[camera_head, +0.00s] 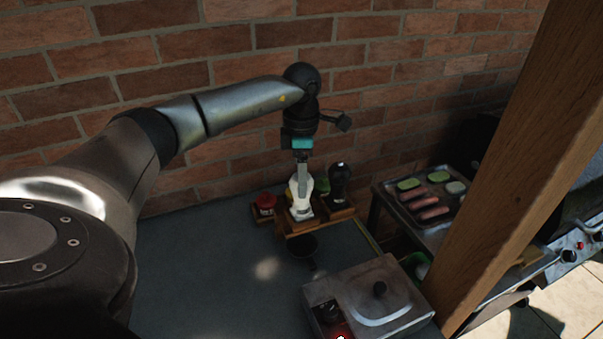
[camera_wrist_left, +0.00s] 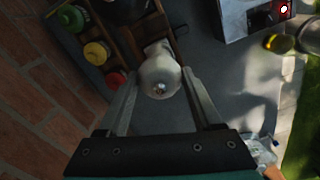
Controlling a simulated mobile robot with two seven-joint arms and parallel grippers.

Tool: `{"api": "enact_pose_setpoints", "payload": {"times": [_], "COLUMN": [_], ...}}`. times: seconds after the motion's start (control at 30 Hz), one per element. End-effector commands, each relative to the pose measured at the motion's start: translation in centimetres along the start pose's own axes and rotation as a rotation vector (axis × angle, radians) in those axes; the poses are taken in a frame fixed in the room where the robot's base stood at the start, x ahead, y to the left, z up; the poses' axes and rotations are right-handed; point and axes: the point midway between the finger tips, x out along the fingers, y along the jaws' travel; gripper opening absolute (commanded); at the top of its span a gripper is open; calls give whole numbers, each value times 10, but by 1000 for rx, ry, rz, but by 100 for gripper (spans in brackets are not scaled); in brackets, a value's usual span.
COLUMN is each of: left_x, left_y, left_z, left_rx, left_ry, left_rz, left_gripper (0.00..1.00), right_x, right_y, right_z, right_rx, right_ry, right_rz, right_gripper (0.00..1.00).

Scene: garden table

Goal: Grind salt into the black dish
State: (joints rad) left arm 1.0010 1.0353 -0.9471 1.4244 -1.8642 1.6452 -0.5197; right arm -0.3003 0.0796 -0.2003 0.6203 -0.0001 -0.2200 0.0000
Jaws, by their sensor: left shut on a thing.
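My left gripper (camera_head: 302,183) points down and is shut on a white grinder (camera_head: 300,200), which stands upright at the front of the wooden rack. In the left wrist view the white grinder (camera_wrist_left: 160,76) sits between the two fingers, seen from above. I cannot tell whether its base still rests in the rack or is just clear of it. The small black dish (camera_head: 302,246) lies on the grey table just in front of the rack, with its handle toward the viewer. My right gripper is in neither view.
The wooden rack (camera_head: 286,222) also holds a dark mill (camera_head: 339,182) and a red-capped jar (camera_head: 265,203). A metal box with a lid (camera_head: 372,298) stands at the front right. A grill tray (camera_head: 433,219) and wooden post (camera_head: 512,165) are at the right. The table's left is clear.

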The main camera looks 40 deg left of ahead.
Motion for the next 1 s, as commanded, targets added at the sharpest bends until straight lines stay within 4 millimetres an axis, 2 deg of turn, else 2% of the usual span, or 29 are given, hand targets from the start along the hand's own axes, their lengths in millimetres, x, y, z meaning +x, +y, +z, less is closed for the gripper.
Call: {"api": "enact_pose_setpoints", "payload": {"times": [0.7, 0.83, 1.0], "left_x": [-2, -2, 0], "left_y": [0, 0, 1], "left_z": [0, 0, 0], "left_rx": [-820, -912, -935], "left_ry": [-1, -2, -3], "left_rz": [1, 1, 1], "left_gripper": [0, 0, 0], "right_x": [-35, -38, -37], "right_y": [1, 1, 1], "right_z": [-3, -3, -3], "right_rx": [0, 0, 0], "right_ry": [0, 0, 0], "right_rz": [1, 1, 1], "right_gripper": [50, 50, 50]}}
